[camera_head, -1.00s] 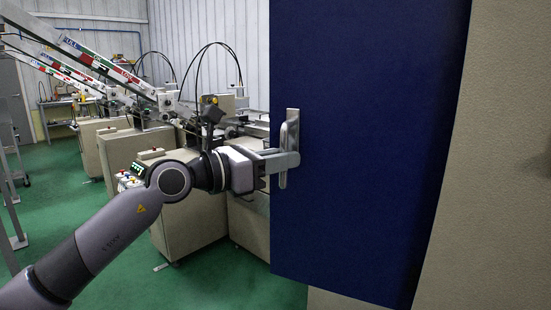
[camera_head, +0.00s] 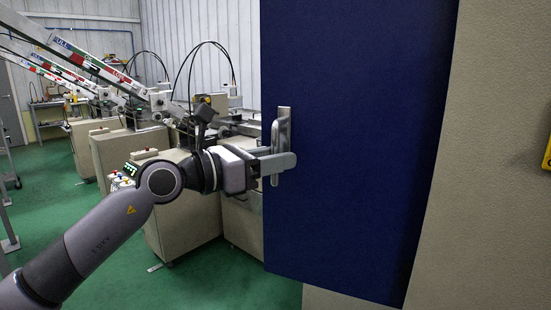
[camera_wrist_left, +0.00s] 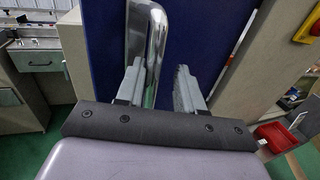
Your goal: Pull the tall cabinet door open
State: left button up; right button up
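The tall cabinet door (camera_head: 350,160) is a dark blue panel in the head view, beside a beige cabinet panel (camera_head: 490,130). Its upright metal handle (camera_head: 283,125) is near the door's left edge and also fills the upper middle of the left wrist view (camera_wrist_left: 154,45). My left gripper (camera_head: 280,162) is at the handle, its fingers level. In the left wrist view my left gripper (camera_wrist_left: 160,88) has its fingers apart, with the handle between them, close to the left finger. A gap shows between handle and right finger. My right gripper is not in view.
Beige machines (camera_head: 180,210) with long slanted arms stand left of the door. A red bin (camera_wrist_left: 277,136) shows at the right of the left wrist view. A yellow item (camera_head: 547,152) is at the head view's right edge.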

pick_arm(q)
jog(key=b+v, duration=0.1)
jog(key=v, duration=0.5)
jog(key=shift+s+a+b, duration=0.2)
jog(key=shift+a+b, duration=0.1)
jog(key=shift+a, duration=0.05)
jog(key=s+a+f+n+t+y, duration=0.2)
jog(key=a+f+n+t+y, duration=0.1)
jog(key=f+n, duration=0.75)
jog(key=s+a+f+n+t+y+p, duration=0.1)
jog(key=s+a+f+n+t+y, duration=0.15)
jog(key=f+n, duration=0.75)
jog(key=s+a+f+n+t+y, duration=0.25)
jog(key=f+n, duration=0.55)
jog(key=n, duration=0.4)
jog(key=s+a+f+n+g+y, duration=0.2)
jog(key=s+f+n, duration=0.4)
jog(key=s+f, duration=0.3)
jog(key=s+a+f+n+g+y, duration=0.3)
jog(key=s+f+n+g, duration=0.2)
jog(key=s+f, duration=0.5)
notch_tip(320, 180, down, 3)
jog(key=shift+a+r+n+p, duration=0.25)
jog(key=shift+a+n+p, duration=0.1)
jog(key=shift+n, duration=0.5)
